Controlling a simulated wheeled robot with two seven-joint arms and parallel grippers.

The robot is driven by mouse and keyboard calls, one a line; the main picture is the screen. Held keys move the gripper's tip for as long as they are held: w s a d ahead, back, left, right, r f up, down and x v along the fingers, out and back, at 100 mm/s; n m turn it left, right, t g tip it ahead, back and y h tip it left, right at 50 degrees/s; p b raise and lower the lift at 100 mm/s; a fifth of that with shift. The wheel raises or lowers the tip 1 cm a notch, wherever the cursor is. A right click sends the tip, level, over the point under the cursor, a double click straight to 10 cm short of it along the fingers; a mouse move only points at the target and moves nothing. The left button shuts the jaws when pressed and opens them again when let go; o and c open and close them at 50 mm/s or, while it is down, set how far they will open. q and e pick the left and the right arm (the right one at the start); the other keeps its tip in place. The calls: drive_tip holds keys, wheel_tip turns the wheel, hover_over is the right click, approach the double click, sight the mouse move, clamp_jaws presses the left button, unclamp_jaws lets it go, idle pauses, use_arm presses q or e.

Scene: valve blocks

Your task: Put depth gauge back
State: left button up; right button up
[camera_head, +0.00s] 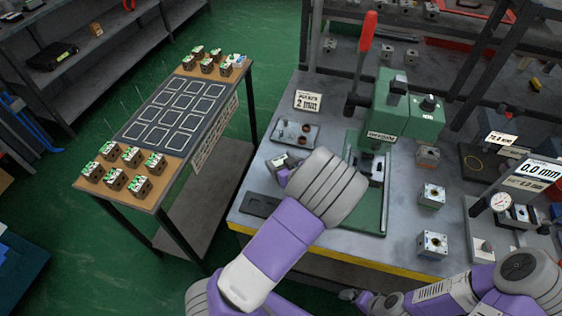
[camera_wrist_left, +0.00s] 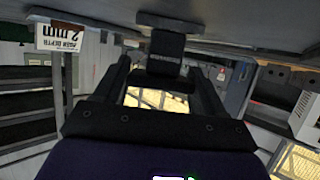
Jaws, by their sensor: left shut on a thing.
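My left gripper (camera_head: 281,167) is over the workbench, left of the green press. It is shut on a small dark thing, which I take to be the depth gauge; in the head view the wrist hides most of it. In the left wrist view the dark gauge (camera_wrist_left: 166,44) shows between the two fingers, with a wider flat top. A flat dark holder (camera_head: 261,205) lies on the bench at the front left, just below the gripper in the picture. My right gripper (camera_head: 368,300) is low at the bench's front edge, too small to tell its jaws.
The green press (camera_head: 397,110) with a red lever stands behind my left wrist. A grey tray (camera_head: 284,139) and a "2 mm" sign (camera_head: 307,101) are behind the gripper. A side table (camera_head: 193,85) holds several valve blocks.

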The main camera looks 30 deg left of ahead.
use_arm(q)
drive_tip(key=o, duration=1.1)
drive_tip(key=shift+s+d+r, duration=0.1)
drive_tip(key=shift+d+r, duration=0.15)
drive_tip(key=shift+r, duration=0.05)
drive_tip(key=p+v, duration=0.3)
drive_tip(key=v, duration=0.8)
drive_tip(key=shift+s+d+p, duration=0.15)
drive_tip(key=shift+d+p, duration=0.05)
drive_tip(key=shift+p, duration=0.2)
